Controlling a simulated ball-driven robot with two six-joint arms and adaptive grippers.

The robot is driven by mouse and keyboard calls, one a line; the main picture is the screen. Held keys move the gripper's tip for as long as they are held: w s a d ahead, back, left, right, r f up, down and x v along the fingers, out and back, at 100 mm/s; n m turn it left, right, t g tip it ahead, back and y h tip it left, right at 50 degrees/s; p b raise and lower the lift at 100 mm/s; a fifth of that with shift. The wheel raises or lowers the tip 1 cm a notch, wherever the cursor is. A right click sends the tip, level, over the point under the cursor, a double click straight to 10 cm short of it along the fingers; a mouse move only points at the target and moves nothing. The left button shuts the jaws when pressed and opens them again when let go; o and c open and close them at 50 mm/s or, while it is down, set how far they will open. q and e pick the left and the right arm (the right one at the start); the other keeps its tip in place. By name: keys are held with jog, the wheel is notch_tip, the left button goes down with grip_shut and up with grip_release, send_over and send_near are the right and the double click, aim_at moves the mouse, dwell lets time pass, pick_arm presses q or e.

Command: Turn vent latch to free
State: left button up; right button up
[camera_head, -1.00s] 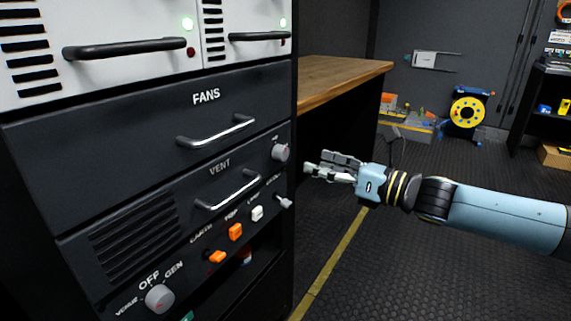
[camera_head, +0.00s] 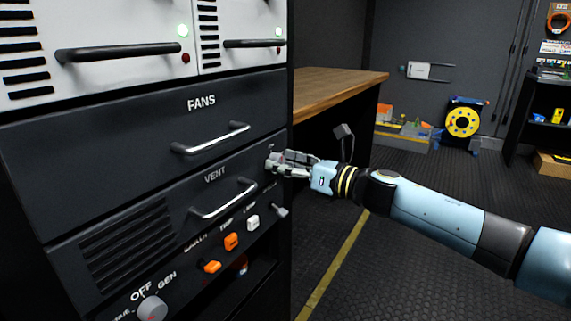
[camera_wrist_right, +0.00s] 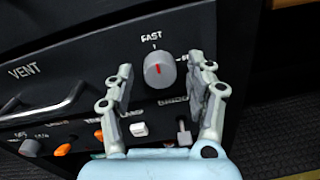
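The vent latch is a round grey knob (camera_wrist_right: 159,70) with a red pointer line, at the right end of the VENT drawer front (camera_head: 190,215). In the right wrist view its pointer stands upright, toward the word FAST; a second label to its right is mostly covered by a finger. My right gripper (camera_wrist_right: 165,73) is open, with one finger on each side of the knob and gaps showing between. My left gripper is not in view.
A drawer handle (camera_head: 225,200) is left of the gripper. Below are a small lever (camera_head: 279,210), white and orange switches (camera_head: 231,242) and a rotary knob (camera_head: 152,309). The FANS drawer (camera_head: 205,130) is above. A wooden worktop (camera_head: 335,88) stands behind; open floor lies right.

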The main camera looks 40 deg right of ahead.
jog(key=c, duration=1)
jog(key=shift+c, duration=0.2)
